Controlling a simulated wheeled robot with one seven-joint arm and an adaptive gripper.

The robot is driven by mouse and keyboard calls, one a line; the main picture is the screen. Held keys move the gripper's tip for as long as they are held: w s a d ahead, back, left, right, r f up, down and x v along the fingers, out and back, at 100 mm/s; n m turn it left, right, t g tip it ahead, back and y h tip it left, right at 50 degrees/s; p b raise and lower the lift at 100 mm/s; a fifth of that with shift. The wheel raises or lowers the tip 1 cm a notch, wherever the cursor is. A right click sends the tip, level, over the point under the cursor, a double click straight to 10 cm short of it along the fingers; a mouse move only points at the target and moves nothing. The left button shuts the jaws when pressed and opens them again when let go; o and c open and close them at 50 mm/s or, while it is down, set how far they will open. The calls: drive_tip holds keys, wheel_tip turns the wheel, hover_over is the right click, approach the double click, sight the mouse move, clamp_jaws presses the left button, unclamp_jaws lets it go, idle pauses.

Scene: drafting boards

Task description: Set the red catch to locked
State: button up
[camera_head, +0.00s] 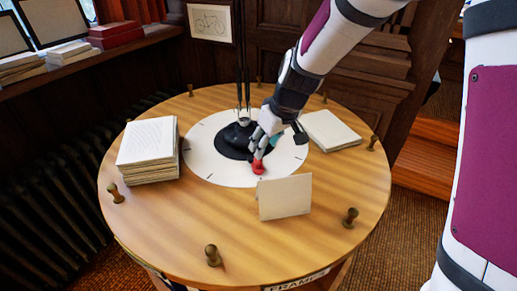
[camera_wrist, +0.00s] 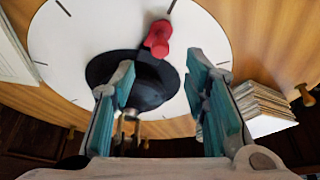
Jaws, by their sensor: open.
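The red catch (camera_head: 258,167) is a small red knob at the front edge of a black round base (camera_head: 232,150) on a white dial disc (camera_head: 205,165) with dark tick marks. In the wrist view the red catch (camera_wrist: 158,38) lies ahead of and between my fingers, beside a tick mark. My gripper (camera_head: 262,150) reaches down from the upper right, close to the catch in the head view. In the wrist view my gripper (camera_wrist: 163,85) has its teal-padded fingers wide apart with nothing between the pads. I cannot tell whether a fingertip touches the catch.
The round wooden table (camera_head: 340,225) holds a paper stack (camera_head: 148,152) at left, another stack (camera_head: 330,131) at right, and a blank upright card (camera_head: 285,197) in front. Thin dark rods (camera_head: 243,85) rise from the base. Wooden pegs (camera_head: 213,256) stand around the rim.

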sight(257, 162)
drive_tip(key=x, duration=0.7)
drive_tip(key=shift+r, duration=0.1)
clamp_jaws()
